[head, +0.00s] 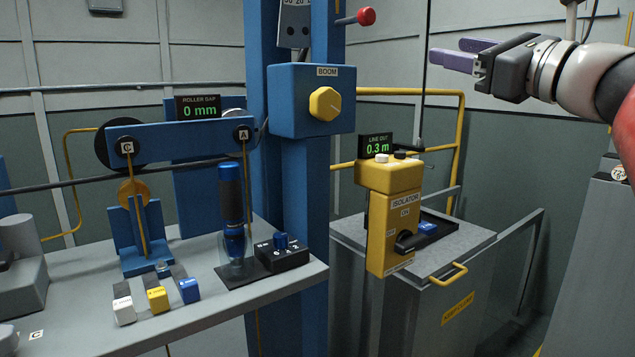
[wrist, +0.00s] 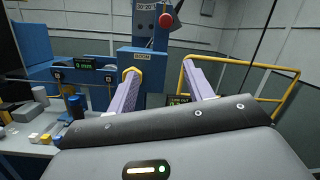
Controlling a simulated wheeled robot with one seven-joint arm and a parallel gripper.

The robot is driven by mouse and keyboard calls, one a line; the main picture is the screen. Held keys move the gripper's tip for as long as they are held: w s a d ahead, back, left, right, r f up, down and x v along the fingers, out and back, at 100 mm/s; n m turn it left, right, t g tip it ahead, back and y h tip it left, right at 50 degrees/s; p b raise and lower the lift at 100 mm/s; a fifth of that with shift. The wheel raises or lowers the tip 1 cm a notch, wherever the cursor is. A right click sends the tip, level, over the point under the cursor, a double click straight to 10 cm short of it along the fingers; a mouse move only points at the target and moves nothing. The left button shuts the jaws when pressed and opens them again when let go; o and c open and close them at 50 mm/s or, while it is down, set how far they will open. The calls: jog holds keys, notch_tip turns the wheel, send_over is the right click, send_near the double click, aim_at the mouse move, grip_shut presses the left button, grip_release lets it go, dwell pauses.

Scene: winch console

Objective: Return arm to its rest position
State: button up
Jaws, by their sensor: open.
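My gripper (head: 465,55) is at the upper right in the head view, raised in the air and pointing left. Its two purple fingers also show in the wrist view (wrist: 162,88), spread apart with nothing held between them. It is apart from the blue column and from the yellow isolator box (head: 392,220). The blue boom box (head: 311,100) with its yellow knob (head: 325,104) is to the left of the gripper. In the wrist view the left finger overlaps part of the boom box.
A red-knobbed lever (head: 366,16) sticks out from the column. A grey bench (head: 215,312) at left holds a blue-topped cylinder, a black switch box (head: 282,254) and small white, yellow and blue blocks. A yellow rail (head: 461,130) and a hanging cable (head: 425,70) stand behind.

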jog(key=s+a+f+n+g+h, duration=0.2)
jog(key=a+f+n, duration=0.15)
jog(key=f, duration=0.55)
jog(key=s+a+f+n+g+h, duration=0.2)
jog(key=f+n+g, duration=0.15)
jog(key=f, duration=0.45)
jog(key=s+a+f+n+g+h, duration=0.15)
jog(key=f+n, duration=0.25)
jog(key=f, duration=0.5)
jog(key=s+d+f+n+g+h, duration=0.1)
jog(key=s+f+n+g+h, duration=0.1)
jog(key=s+f+n, duration=0.5)
jog(key=s+d+f+n+g+h, duration=0.1)
jog(key=s+f+n+h, duration=0.3)
jog(key=f, duration=1)
jog(key=s+n+g, duration=0.1)
jog(key=s+n, duration=0.2)
jog(key=shift+s+d+f, duration=0.15)
jog(key=shift+f, duration=0.2)
